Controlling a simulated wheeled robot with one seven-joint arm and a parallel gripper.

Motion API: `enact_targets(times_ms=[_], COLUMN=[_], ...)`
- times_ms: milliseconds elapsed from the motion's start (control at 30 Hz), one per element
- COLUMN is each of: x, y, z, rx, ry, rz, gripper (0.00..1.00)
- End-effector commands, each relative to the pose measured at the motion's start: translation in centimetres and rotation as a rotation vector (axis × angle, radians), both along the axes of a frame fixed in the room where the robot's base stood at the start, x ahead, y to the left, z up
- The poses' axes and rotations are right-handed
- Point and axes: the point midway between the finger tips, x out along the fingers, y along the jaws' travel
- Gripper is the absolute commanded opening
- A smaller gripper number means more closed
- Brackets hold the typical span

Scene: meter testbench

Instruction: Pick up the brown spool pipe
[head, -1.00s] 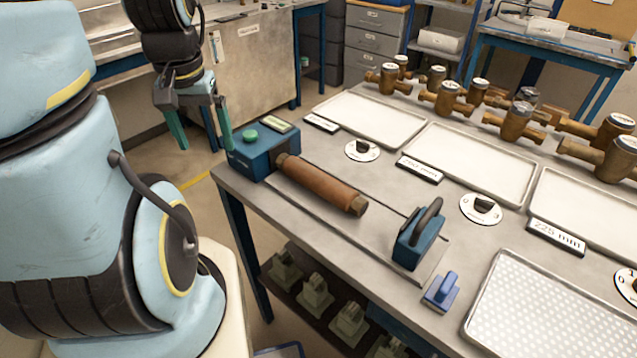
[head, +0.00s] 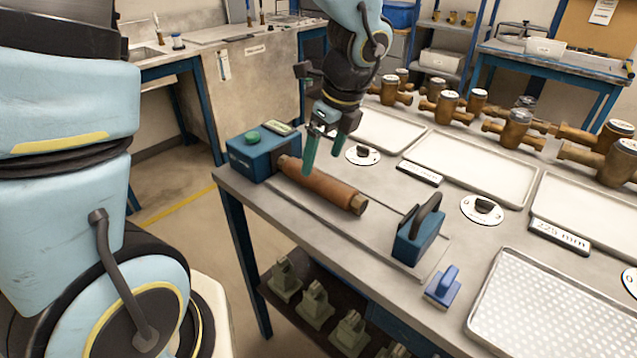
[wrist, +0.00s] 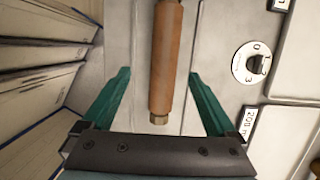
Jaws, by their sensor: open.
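The brown spool pipe (head: 318,187) lies on the metal bench fixture, its far end against the blue block (head: 262,151) with a green button. Its near brass end is free of the blue clamp (head: 418,231) with a black handle. My gripper (head: 323,158) is open and points down above the pipe, apart from it. In the wrist view the pipe (wrist: 165,62) runs lengthwise between the two teal fingers, and my gripper (wrist: 158,95) holds nothing. The pipe's far end is cut off at the top of that view.
White trays (head: 470,165) lie to the right with dial plates (head: 482,209) and size labels. Several brass meters (head: 514,128) stand at the back. A small blue-handled tool (head: 442,288) sits by the clamp. A perforated tray (head: 560,310) is at front right.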

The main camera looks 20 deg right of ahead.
Motion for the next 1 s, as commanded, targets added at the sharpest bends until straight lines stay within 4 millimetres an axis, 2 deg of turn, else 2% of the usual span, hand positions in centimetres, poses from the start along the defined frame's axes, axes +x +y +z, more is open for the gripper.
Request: enact_targets(times_ms=[267,600,867,1000], x=[0.4,1.5,1.6,1.6], y=[0.1,0.0,0.0,0.0], z=[-2.0,-6.0,-6.3,-6.3], rx=[0.0,0.001,-0.002,-0.002], ry=[0.003,0.001,0.0,0.0], rz=[0.002,0.003,0.004,0.004], gripper=[0.93,0.93,0.93,0.79])
